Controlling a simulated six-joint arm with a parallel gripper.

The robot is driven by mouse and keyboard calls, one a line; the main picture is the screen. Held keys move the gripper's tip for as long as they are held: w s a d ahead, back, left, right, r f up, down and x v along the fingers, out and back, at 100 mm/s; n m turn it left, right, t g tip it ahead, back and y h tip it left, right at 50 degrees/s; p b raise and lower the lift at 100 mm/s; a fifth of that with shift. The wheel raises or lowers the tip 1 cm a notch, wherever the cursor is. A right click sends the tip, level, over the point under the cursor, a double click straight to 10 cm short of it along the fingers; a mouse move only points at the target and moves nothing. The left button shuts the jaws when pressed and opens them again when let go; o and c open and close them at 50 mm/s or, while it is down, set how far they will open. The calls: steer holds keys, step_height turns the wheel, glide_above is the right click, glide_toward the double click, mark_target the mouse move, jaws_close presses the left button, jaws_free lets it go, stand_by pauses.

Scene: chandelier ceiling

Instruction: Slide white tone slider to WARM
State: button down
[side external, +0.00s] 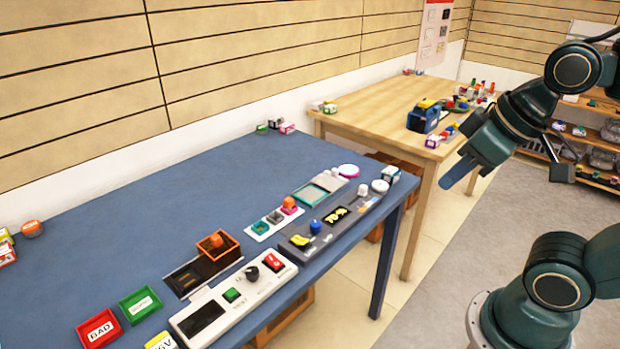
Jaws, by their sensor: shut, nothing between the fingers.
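A long grey control panel (300,244) lies near the right edge of the blue table. A small white upright knob (363,190) stands toward its far end and may be the tone slider. Its track and any WARM marking are too small to read. A round white knob (380,187) sits just to its right. My gripper (448,184) is shut and empty, pointing down and left. In the picture it is right of the panel, apart from it, and appears in the air past the table's right edge.
A white console (240,298) with a red switch and green button lies nearer. Red (99,328) and green (140,305) trays are at lower left. The table's left-centre is clear. A wooden table (375,103) stands behind.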

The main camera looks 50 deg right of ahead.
steer(key=c, duration=2.2)
jaws_free()
steer(key=c, duration=1.4)
jaws_free()
steer(key=shift+w+r, duration=0.1)
steer(key=shift+c, duration=0.2)
steer(key=shift+o, duration=0.6)
steer(key=shift+w+d+r, duration=0.2)
steer(key=shift+w+r, duration=0.05)
steer(key=shift+w, duration=0.3)
steer(key=w+d+g, duration=0.2)
steer(key=w+d, duration=0.3)
steer(key=w, duration=0.4)
steer(key=w+d+g, duration=0.1)
steer(key=w+d, duration=0.4)
steer(key=w, duration=0.4)
steer(key=w+d+f+g, duration=0.2)
steer(key=w+d+f, duration=0.9)
steer(key=d+f, duration=0.4)
steer(key=shift+w+g, duration=0.15)
steer(key=shift+g, duration=0.15)
steer(key=shift+f, duration=0.25)
